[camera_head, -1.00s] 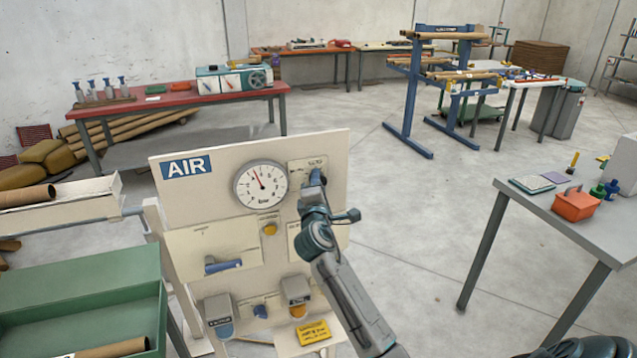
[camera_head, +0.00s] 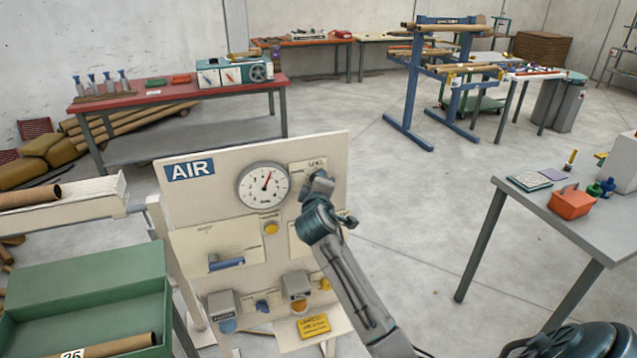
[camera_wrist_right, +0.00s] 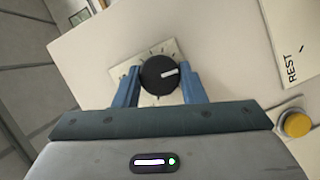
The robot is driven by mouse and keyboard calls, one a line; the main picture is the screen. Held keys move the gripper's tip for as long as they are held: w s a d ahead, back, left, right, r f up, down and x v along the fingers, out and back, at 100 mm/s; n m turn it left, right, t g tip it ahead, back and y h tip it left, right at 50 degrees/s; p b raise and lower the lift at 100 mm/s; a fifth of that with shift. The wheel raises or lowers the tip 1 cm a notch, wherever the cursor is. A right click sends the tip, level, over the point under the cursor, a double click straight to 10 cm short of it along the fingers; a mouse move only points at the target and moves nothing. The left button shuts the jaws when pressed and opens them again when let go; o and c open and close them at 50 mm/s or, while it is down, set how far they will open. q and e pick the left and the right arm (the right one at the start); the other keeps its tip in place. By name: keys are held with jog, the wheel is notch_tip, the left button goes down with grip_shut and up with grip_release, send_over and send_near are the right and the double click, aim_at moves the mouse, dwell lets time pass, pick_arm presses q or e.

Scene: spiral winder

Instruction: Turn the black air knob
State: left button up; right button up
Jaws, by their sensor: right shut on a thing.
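The black air knob (camera_wrist_right: 158,75) shows in the right wrist view, with a white pointer line, on a pale square plate with dial marks. My right gripper (camera_wrist_right: 160,82) is shut on it, one blue finger on each side. In the head view my right gripper (camera_head: 317,182) is at the upper right of the AIR panel (camera_head: 222,205) and hides the knob. The round pressure gauge (camera_head: 263,187) beside it has a red needle pointing up and slightly right. My left gripper is not in view.
The panel also carries a yellow button (camera_head: 271,227), a blue lever (camera_head: 227,263) and a yellow tag (camera_head: 314,326). A green bin (camera_head: 85,285) stands at the left. A grey table (camera_head: 560,215) with an orange box (camera_head: 572,202) stands at the right. Open floor lies between panel and table.

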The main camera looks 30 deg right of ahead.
dwell(0.4)
jog(key=o, duration=1)
jog(key=shift+s, duration=0.1)
jog(key=b+v, duration=0.3)
jog(key=v, duration=0.7)
jog(key=shift+s+a, duration=0.15)
jog(key=shift+s, duration=0.1)
